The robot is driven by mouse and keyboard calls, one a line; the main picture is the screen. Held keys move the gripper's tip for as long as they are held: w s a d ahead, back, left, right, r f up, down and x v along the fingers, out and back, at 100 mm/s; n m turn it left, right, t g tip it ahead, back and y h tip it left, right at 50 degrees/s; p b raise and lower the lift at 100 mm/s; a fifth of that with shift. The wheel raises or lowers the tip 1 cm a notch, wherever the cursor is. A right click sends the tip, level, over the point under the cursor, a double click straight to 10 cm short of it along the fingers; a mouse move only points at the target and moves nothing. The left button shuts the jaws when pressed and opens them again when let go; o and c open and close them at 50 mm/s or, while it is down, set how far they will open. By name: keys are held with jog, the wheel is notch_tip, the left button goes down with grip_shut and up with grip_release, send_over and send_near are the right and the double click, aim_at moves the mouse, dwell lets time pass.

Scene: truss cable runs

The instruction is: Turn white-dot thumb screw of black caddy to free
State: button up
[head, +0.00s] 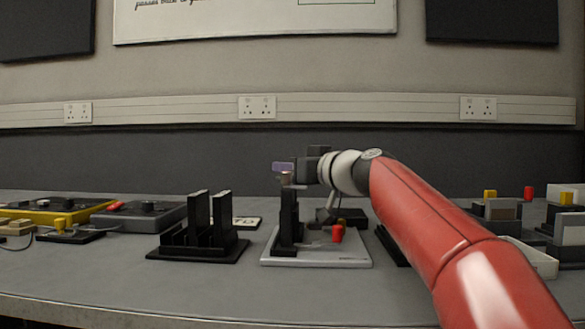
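My gripper (290,173) reaches in from the right at the end of my red arm. Its fingertips are at the top of a black upright post (289,217) that stands on a light grey base plate (325,260). A small brownish, metallic-looking knob (287,179) shows at the top of this post, right at the fingertips. I cannot tell whether they touch it or how wide they are. A black caddy-like rack (198,240) with upright plates stands to the left on its own black base. No white dot can be made out on either thing.
A red knob-like piece (337,233) stands on the grey plate, right of the post. Yellow and grey devices (55,211) lie at the left. Several small blocks and holders stand at the right (502,210). The table's front strip is clear.

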notch_tip(320, 180, up, 20)
jog(key=p, duration=1.2)
